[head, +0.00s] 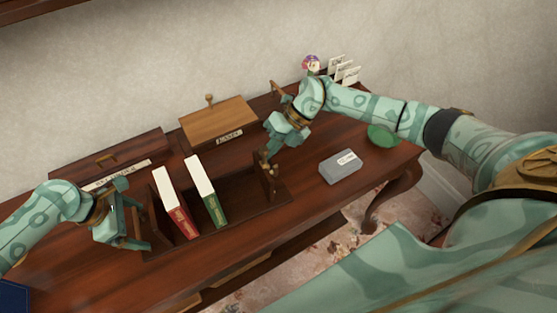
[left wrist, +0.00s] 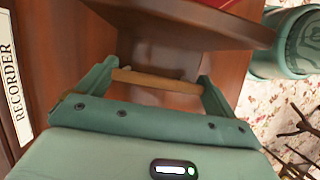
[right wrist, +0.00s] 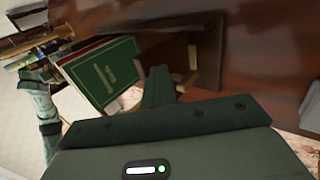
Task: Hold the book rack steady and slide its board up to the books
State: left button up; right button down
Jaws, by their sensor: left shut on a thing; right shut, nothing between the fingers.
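The dark wooden book rack (head: 233,208) lies on the desk. A red book (head: 176,205) and a green book (head: 208,192) stand in it, leaning slightly. Its board (head: 268,180) stands at the right, with a gap between it and the green book. My left gripper (head: 136,243) is shut on the rack's left end; a light wooden edge (left wrist: 155,81) shows between its fingers in the left wrist view. My right gripper (head: 270,156) is shut and empty beside the top of the board. In the right wrist view its fingertips (right wrist: 159,78) are near the board; contact is unclear.
A grey box (head: 340,167) lies right of the rack, with a green oval object (head: 383,136) beyond. Behind stand a wooden box (head: 218,122), a labelled dark case (head: 115,160), a small figurine (head: 311,64) and cards (head: 345,70). A blue object (head: 14,296) is at front left.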

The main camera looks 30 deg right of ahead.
jog(key=shift+w+a, duration=0.15)
jog(key=shift+a, duration=2)
jog(key=shift+w+a, duration=0.2)
jog(key=shift+a, duration=1.8)
jog(key=shift+w+a, duration=0.2)
jog(key=shift+a, duration=1.9)
jog(key=shift+w+a, duration=0.15)
jog(key=shift+a, duration=1.8)
